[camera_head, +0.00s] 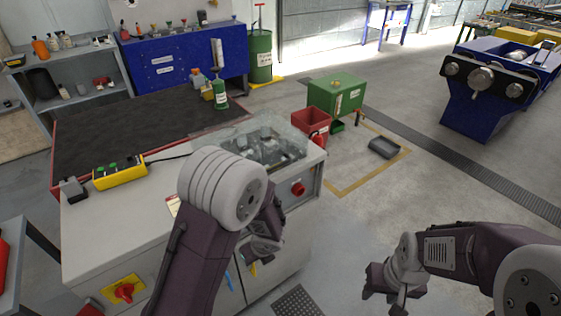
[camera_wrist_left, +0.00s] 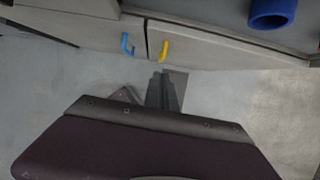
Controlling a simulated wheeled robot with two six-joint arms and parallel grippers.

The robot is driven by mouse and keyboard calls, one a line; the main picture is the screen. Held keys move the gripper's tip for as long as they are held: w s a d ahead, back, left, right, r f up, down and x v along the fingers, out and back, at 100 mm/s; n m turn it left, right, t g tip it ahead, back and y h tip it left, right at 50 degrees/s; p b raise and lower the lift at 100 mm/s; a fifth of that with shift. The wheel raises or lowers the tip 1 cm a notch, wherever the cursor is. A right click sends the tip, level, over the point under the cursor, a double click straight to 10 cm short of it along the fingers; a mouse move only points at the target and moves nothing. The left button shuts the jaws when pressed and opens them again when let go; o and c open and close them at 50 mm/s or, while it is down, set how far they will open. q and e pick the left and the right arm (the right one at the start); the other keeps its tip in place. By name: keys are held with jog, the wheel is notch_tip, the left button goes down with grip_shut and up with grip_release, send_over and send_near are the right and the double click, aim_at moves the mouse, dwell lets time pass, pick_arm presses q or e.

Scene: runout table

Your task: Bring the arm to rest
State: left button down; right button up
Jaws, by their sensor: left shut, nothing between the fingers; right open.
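My left arm rises in front of the grey machine cabinet (camera_head: 110,245) in the head view, with its large pale joint hiding part of the worktop. My left gripper (camera_head: 265,246) hangs beyond that joint, partly hidden, near the cabinet's front. In the left wrist view its narrow dark fingers (camera_wrist_left: 163,90) are together, with nothing between them. They show below the blue handle (camera_wrist_left: 127,45) and yellow handle (camera_wrist_left: 164,50) of the cabinet doors. My right gripper (camera_head: 384,292) is open and empty, over bare floor at the lower right of the head view.
A yellow button box (camera_head: 119,173) and a red emergency knob (camera_head: 298,189) are on the cabinet. A red bin (camera_head: 311,126) and green box (camera_head: 336,97) stand beyond it. A blue machine (camera_head: 477,105) is at the right. Floor between the cabinet and my right arm is clear.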

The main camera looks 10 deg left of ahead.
pick_arm(q)
jog(key=s+a+r+n, duration=0.3)
jog(key=a+r+n, duration=0.45)
jog(key=n, duration=0.35)
jog(key=s+d+r+n+g+h, duration=0.1)
jog(key=s+d+n+g+h, duration=0.35)
jog(key=n, duration=1.15)
notch_tip(320, 180, up, 12)
jog(key=s+t+y+p, duration=0.1)
jog(key=s+t+p, duration=0.1)
jog(key=p, duration=1)
jog(key=shift+s+d+r+t, duration=0.15)
jog(key=shift+s+r+t, duration=0.05)
jog(key=shift+s+t, duration=0.15)
